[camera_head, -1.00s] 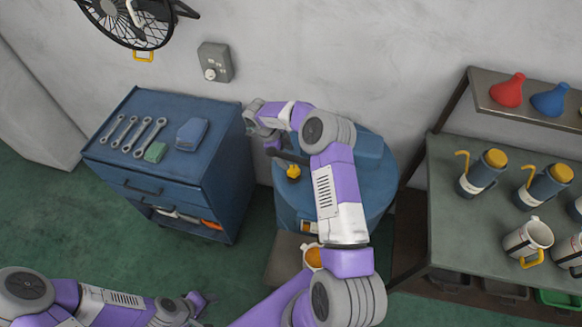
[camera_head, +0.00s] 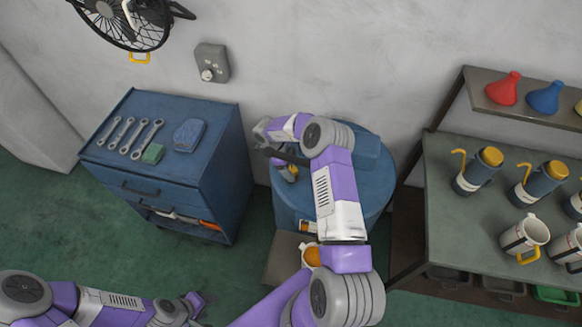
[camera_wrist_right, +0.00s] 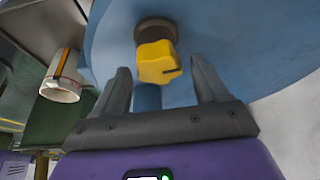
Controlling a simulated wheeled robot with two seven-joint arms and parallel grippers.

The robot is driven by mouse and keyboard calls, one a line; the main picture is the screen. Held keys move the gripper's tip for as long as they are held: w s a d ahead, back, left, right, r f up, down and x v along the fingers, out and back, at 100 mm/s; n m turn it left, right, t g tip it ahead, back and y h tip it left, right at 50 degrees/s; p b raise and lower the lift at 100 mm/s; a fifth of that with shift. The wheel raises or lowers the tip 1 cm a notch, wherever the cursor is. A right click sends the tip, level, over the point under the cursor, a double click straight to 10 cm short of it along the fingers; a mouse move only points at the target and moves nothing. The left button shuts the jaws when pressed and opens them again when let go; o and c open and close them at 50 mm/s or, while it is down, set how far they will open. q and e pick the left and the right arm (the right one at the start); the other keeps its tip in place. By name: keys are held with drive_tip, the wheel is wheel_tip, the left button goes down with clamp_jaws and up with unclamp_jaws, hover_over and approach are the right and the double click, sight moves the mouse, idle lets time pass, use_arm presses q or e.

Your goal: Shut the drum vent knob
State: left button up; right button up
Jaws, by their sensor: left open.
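The blue drum (camera_head: 372,190) stands against the wall, right of the cabinet. Its yellow vent knob (camera_head: 291,176) is partly hidden by my right gripper (camera_head: 281,160) in the head view. In the right wrist view the knob (camera_wrist_right: 157,63) sits on a dark round base on the blue drum surface (camera_wrist_right: 235,45). My right gripper (camera_wrist_right: 162,70) is open, with a finger on either side of the knob and visible gaps. I cannot tell how deep the knob is between the fingers. My left gripper (camera_head: 198,303) is open and empty, low at the left.
A blue cabinet (camera_head: 215,165) with wrenches on top stands left of the drum. A bench (camera_head: 450,225) with several mugs and flasks is at the right, under a shelf (camera_head: 485,98) with funnels. A grey wall box (camera_head: 212,62) hangs above. An orange-filled cup (camera_head: 311,256) sits below the drum.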

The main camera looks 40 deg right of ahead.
drive_tip(key=c, duration=0.9)
drive_tip(key=shift+o, duration=0.2)
drive_tip(key=shift+m, duration=0.7)
drive_tip(key=o, duration=1)
drive_tip(key=shift+v, duration=3.8)
drive_tip(key=shift+w+d, duration=0.15)
drive_tip(key=shift+w, duration=0.05)
